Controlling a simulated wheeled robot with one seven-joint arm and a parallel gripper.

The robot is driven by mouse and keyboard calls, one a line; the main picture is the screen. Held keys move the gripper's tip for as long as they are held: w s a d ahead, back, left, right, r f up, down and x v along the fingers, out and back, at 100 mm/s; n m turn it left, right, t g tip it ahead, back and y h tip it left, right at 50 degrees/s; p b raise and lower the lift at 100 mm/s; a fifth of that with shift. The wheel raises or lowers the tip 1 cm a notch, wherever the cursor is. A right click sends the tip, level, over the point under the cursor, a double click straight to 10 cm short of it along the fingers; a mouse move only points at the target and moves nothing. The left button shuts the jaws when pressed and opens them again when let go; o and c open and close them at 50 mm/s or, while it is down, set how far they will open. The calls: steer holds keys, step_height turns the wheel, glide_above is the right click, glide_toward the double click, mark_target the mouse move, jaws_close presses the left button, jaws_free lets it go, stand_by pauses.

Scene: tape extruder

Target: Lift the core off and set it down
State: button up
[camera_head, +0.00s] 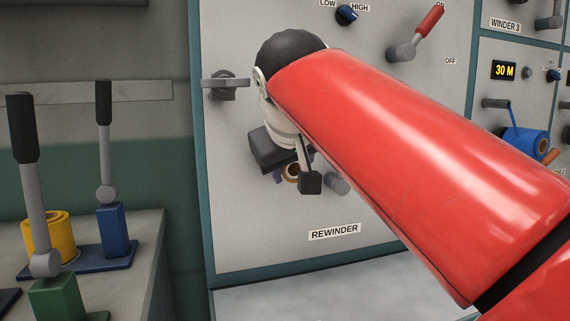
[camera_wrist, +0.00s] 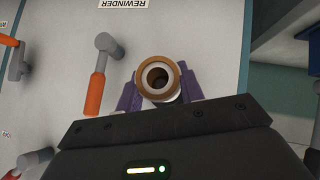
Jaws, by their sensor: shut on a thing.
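The core (camera_wrist: 148,75) is a short tan ring with a pale inner edge and a dark, empty-looking hole. It sits between the two purple fingers of my gripper (camera_wrist: 159,91), which is shut on it. In the head view, a small part of the core (camera_head: 291,172) shows under my gripper (camera_head: 284,175), in front of the rewinder panel (camera_head: 250,235). My red arm and wrist cover much of this area. I cannot tell whether the core touches a spindle or the panel.
A grey lever with an orange grip (camera_wrist: 96,95) stands close beside the fingers. At left, a bench (camera_head: 148,232) carries upright levers (camera_head: 104,140) and a yellow roll (camera_head: 46,235). A pale ledge (camera_head: 345,292) below the panel looks clear. A blue roll (camera_head: 527,141) hangs at right.

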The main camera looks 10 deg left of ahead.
steer(key=s+d+b, duration=0.2)
steer(key=s+d, duration=0.3)
steer(key=s, duration=0.3)
steer(key=shift+b, duration=0.4)
stand_by(1.3)
steer(key=shift+s, duration=0.15)
